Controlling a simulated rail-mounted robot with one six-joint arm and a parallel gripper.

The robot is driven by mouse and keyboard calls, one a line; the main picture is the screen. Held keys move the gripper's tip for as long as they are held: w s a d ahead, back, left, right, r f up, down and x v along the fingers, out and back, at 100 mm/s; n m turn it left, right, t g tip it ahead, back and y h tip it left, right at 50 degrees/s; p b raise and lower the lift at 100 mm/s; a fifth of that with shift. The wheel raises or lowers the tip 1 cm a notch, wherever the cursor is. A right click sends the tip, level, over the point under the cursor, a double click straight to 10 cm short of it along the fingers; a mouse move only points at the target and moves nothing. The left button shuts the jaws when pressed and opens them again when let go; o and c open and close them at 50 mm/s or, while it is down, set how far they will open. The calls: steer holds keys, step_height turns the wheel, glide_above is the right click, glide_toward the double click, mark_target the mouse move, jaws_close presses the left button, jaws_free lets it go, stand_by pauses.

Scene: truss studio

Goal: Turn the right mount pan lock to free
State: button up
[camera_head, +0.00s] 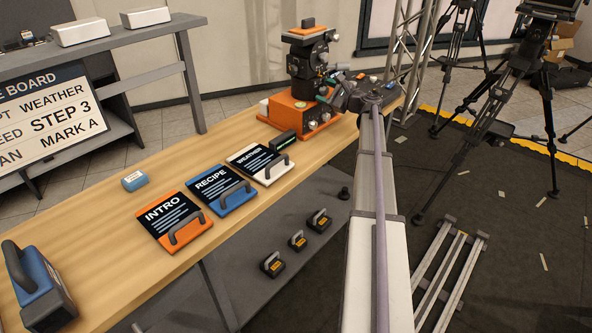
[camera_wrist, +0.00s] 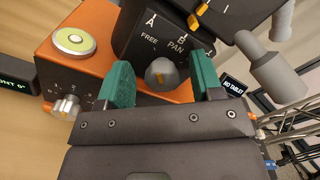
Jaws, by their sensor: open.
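The camera mount (camera_head: 310,62) is a dark upright head on an orange base (camera_head: 308,112) at the far end of the wooden table. The word FREE is printed up and left of the knob, PAN up and right. The mark's exact setting is hard to read. My gripper (camera_wrist: 161,66) is open, one teal finger on each side of the knob. I see gaps beside the knob and no clear contact. The knob is not clear in the head view.
A second silver knob (camera_wrist: 66,107) and a round level (camera_wrist: 75,40) are on the orange base close to the left finger. Grey cylinders (camera_wrist: 278,75) stick out at right. INTRO (camera_head: 174,222), RECIPE (camera_head: 219,190) and WEATHER (camera_head: 260,164) boards lie on the wooden table (camera_head: 110,222).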

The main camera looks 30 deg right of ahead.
steer(key=m, duration=0.7)
steer(key=shift+d+r, duration=0.1)
steer(key=shift+d, duration=0.05)
steer(key=shift+s+d+m, duration=0.15)
steer(key=shift+s+m, duration=0.15)
steer(key=shift+m, duration=0.5)
steer(key=v, duration=1)
steer(key=s+a+f+n+g+p, duration=0.2)
steer(key=s+a+f+n+g, duration=0.1)
steer(key=a+n, duration=0.5)
steer(key=s+a+f+n+g+h+p, duration=0.1)
steer(key=s+a+f+n+g+p, duration=0.1)
steer(key=s+a+n+g, duration=0.3)
steer(key=s+a+f+n+g+p, duration=0.2)
steer(key=s+a+f+n+g, duration=0.2)
steer(key=a+n, duration=0.8)
steer(key=a+g, duration=0.2)
steer(key=a, duration=0.3)
steer(key=shift+s+a+f+g+h, duration=0.15)
steer(key=shift+a+f+g+h, duration=0.15)
steer(key=shift+f+h, duration=0.1)
steer(key=shift+d, duration=0.1)
